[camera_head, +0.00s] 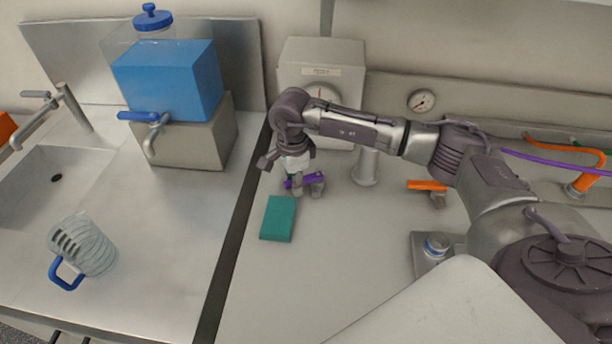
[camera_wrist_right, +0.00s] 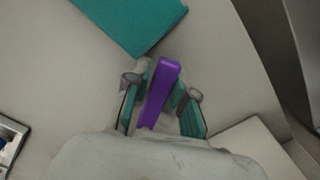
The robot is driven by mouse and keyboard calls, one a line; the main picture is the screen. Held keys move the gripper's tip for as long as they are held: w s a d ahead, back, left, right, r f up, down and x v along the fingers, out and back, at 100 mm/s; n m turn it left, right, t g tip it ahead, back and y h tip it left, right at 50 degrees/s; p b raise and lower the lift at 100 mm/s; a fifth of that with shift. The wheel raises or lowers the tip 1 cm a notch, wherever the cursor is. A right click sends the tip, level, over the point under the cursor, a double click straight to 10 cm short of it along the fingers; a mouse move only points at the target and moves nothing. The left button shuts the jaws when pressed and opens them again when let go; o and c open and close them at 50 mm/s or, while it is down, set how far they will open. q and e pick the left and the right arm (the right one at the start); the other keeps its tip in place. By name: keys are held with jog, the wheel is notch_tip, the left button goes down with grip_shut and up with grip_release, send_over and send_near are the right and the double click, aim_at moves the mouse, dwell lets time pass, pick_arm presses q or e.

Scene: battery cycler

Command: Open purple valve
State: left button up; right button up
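The purple valve (camera_head: 305,181) stands on the light worktop, just behind a teal block. Its purple handle (camera_wrist_right: 160,88) also shows in the right wrist view. My right gripper (camera_head: 292,178) reaches down over the valve from above. In the wrist view the right gripper's (camera_wrist_right: 160,104) two teal-padded fingers stand on either side of the purple handle, with a narrow gap at each side. The gripper is open around the handle. The valve's base is mostly hidden by the gripper and handle. My left gripper is not in view.
The teal block (camera_head: 278,218) lies close in front of the valve. A grey box with a dial (camera_head: 338,62) stands behind. An orange-handled valve (camera_head: 428,186) is to the right. A blue tank (camera_head: 170,80), sink and ribbed jug (camera_head: 82,246) are left. The front worktop is clear.

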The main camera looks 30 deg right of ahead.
aim_at(304, 203)
jog(key=shift+s+a+n, duration=0.1)
jog(key=shift+s+n, duration=0.05)
jog(key=shift+n, duration=0.15)
jog(key=shift+s+n, duration=0.1)
jog(key=shift+n, duration=0.2)
jog(key=n, duration=0.1)
jog(key=s+n+b, duration=0.1)
jog(key=n+b, duration=0.1)
jog(key=shift+s+d+f, duration=0.25)
jog(key=shift+s, duration=0.15)
jog(key=n, duration=0.1)
jog(key=s+n+b, duration=0.1)
jog(key=shift+s+d+r+n, duration=0.1)
jog(key=shift+d+r+n, duration=0.05)
jog(key=shift+n, duration=0.15)
jog(key=shift+r, duration=0.15)
